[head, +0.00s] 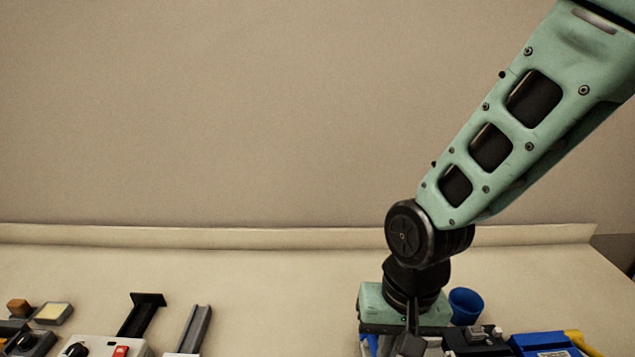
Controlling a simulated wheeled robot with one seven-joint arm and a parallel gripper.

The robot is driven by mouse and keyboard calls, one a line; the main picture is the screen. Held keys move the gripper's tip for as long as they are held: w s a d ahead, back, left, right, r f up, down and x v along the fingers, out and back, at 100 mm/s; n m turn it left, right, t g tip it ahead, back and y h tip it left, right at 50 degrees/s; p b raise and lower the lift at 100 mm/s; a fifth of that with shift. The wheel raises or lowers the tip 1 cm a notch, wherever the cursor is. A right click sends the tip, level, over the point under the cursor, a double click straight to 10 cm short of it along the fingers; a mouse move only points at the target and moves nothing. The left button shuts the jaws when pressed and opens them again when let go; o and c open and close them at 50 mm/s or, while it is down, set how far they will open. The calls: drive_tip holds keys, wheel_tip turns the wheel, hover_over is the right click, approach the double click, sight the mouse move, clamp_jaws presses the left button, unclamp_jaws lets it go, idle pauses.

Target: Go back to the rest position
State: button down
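My arm reaches down from the upper right of the head view. It ends in my gripper (408,338), whose green body hangs low at the bottom edge, right of the middle. The gripper points down over the table. Its fingertips are cut off by the bottom edge, so I cannot see whether they are open or shut, or whether they hold anything. The pale table (255,268) lies below.
A blue cup (466,306) stands close to the gripper's right. Blue and yellow items (550,344) lie at lower right. A white box with a red switch (107,348), a black stand (143,314) and a grey channel piece (195,328) stand left. The table's back is clear.

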drive_tip(key=s+d+n+b, duration=0.4)
drive_tip(key=s+n+b, duration=0.2)
drive_tip(key=s+n, duration=0.2)
drive_tip(key=shift+s+r+t+h+b, duration=0.25)
drive_tip(key=shift+s+t+h+b, duration=0.05)
drive_tip(key=shift+s, duration=0.25)
